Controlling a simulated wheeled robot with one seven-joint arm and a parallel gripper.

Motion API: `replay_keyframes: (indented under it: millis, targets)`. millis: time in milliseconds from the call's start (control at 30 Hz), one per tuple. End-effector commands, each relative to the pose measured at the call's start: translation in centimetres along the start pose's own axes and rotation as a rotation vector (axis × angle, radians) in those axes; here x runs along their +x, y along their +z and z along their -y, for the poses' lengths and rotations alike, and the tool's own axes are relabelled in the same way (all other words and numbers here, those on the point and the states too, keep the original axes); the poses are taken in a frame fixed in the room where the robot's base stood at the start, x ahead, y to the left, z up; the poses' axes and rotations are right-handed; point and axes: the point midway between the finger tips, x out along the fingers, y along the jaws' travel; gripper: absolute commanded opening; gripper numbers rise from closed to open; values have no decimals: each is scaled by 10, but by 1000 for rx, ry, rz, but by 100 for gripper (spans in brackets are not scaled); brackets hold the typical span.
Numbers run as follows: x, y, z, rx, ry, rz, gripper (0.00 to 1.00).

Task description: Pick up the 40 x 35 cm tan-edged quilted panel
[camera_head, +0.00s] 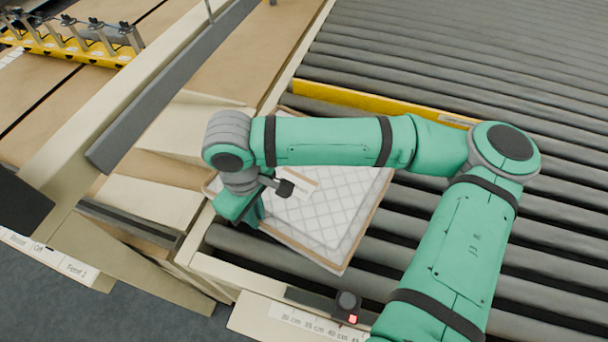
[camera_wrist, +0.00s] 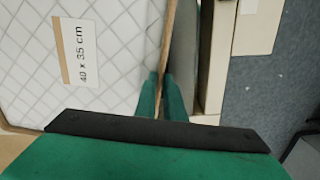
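The tan-edged quilted panel (camera_head: 330,212) is white with a diamond stitch pattern and lies over the grey rollers, partly hidden under my arm. In the wrist view the panel (camera_wrist: 110,90) fills the left side, with a label reading 40 x 35 cm. My gripper (camera_head: 258,214) is at the panel's left edge in the head view. In the wrist view my gripper (camera_wrist: 161,84) has one green finger on each side of the tan edge. The gap between the fingers is about as narrow as the edge, and they look closed on it. The fingers' lower parts are hidden.
A yellow bar (camera_head: 380,102) crosses the rollers (camera_head: 450,60) behind the panel. A cream frame (camera_head: 215,268) with a size scale and a small box with a red light (camera_head: 347,306) borders the front. A tan table with a yellow rack (camera_head: 70,45) stands at the left.

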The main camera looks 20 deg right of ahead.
Motion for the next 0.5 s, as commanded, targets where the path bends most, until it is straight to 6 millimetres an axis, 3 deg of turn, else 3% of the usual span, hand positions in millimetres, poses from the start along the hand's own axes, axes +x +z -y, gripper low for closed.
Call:
replay_keyframes:
  millis: [267,500]
  targets:
    - [-3,0,0,0,1,-1,0]
    - [-35,-1,-1,0,3,-4,0]
